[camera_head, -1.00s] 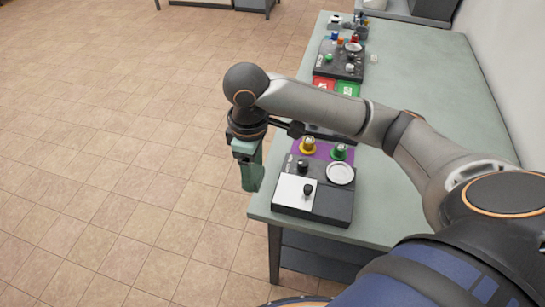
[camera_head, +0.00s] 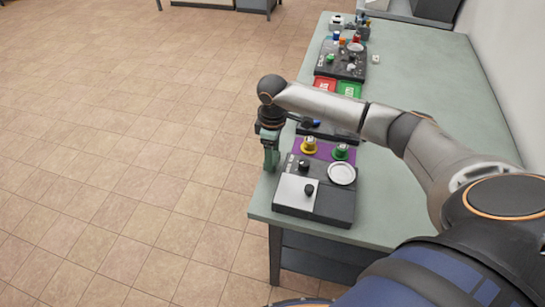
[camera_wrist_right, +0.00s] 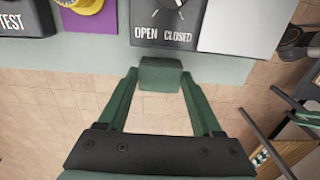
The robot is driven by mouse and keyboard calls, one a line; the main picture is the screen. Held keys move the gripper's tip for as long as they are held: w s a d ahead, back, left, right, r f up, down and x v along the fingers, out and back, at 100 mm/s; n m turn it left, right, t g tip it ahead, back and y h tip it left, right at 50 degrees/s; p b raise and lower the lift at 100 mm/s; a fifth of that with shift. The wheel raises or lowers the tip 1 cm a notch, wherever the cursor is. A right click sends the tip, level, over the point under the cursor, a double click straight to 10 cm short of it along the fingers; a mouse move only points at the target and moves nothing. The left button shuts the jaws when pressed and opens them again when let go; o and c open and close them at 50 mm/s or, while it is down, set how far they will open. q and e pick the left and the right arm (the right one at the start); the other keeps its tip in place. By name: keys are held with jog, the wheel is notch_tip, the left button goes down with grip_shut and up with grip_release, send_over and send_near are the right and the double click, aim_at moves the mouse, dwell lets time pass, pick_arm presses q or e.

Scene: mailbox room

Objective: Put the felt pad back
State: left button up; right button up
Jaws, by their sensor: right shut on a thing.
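My right gripper (camera_head: 271,162) hangs at the left edge of the bench, beside the near dark panel unit (camera_head: 332,208). In the right wrist view the gripper (camera_wrist_right: 160,88) is shut on a small dark green block (camera_wrist_right: 160,75), which looks like the felt pad. The block is held between the fingertips, in front of the bench edge and above the tiled floor. A dial marked OPEN and CLOSED (camera_wrist_right: 168,12) is just beyond it. My left gripper is not in view.
The near unit carries a pale plate (camera_head: 294,191) with a black knob and a round white dish (camera_head: 341,174). Behind these, a yellow piece (camera_head: 309,146) and a green piece (camera_head: 341,152) stand on a purple mat. Red and green trays (camera_head: 348,89) lie farther back. The bench's right side is clear.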

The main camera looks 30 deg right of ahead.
jog(key=shift+f, duration=0.7)
jog(key=shift+f, duration=0.2)
jog(key=o, duration=1.2)
notch_tip(320, 180, up, 12)
jog(key=shift+r, duration=0.2)
